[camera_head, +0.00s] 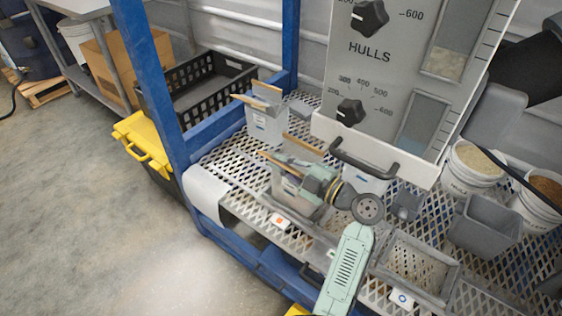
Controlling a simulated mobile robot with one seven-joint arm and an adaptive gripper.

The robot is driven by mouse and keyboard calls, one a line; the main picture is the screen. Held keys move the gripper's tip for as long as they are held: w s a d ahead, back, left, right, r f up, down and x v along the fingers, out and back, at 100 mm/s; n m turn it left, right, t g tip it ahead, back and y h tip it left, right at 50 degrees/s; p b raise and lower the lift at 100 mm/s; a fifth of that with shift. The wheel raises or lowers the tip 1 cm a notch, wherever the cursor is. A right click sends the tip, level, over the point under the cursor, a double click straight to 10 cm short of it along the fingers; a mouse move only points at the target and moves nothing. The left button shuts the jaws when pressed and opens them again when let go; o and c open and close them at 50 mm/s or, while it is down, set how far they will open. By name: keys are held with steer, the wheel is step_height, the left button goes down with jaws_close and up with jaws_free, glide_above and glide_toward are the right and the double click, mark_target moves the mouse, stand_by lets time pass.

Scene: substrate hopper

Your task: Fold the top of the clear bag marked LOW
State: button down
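A pale, see-through bag-like container (267,124) with tan strips along its open top and a small blue mark stands on the mesh shelf. A second one (288,190), also with tan strips at its top, stands nearer, partly hidden by my gripper (283,168). A third pale container (366,181) with a blue mark shows in part below the panel handle. I cannot read LOW on any of them. My gripper reaches left over the top of the second container. Its fingers blend with the tan strips, so I cannot tell their opening or whether they touch.
The hopper panel (375,75) marked HULLS, with a dark handle (378,164), overhangs the mesh shelf (237,162). A blue post (150,75) stands left. Grey bins (484,226) and white buckets (478,165) crowd the right.

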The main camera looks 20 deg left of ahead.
mark_target(296, 147)
steer(key=shift+w, duration=0.15)
steer(key=m, duration=0.1)
steer(key=w+m+b, duration=0.1)
steer(key=w+d+m+b, duration=0.1)
steer(key=shift+w+r, duration=0.1)
steer(key=shift+r, duration=0.2)
steer(key=shift+w+d+m+b, duration=0.25)
steer(key=shift+w+m+b, duration=0.3)
steer(key=shift+m+b, duration=0.35)
steer(key=w+b, duration=0.1)
steer(key=b, duration=0.2)
steer(key=shift+w+d+f, duration=0.15)
steer(key=shift+w+d, duration=0.2)
steer(key=shift+w+d+b, duration=0.1)
steer(key=shift+w+b, duration=0.15)
steer(key=shift+b, duration=0.35)
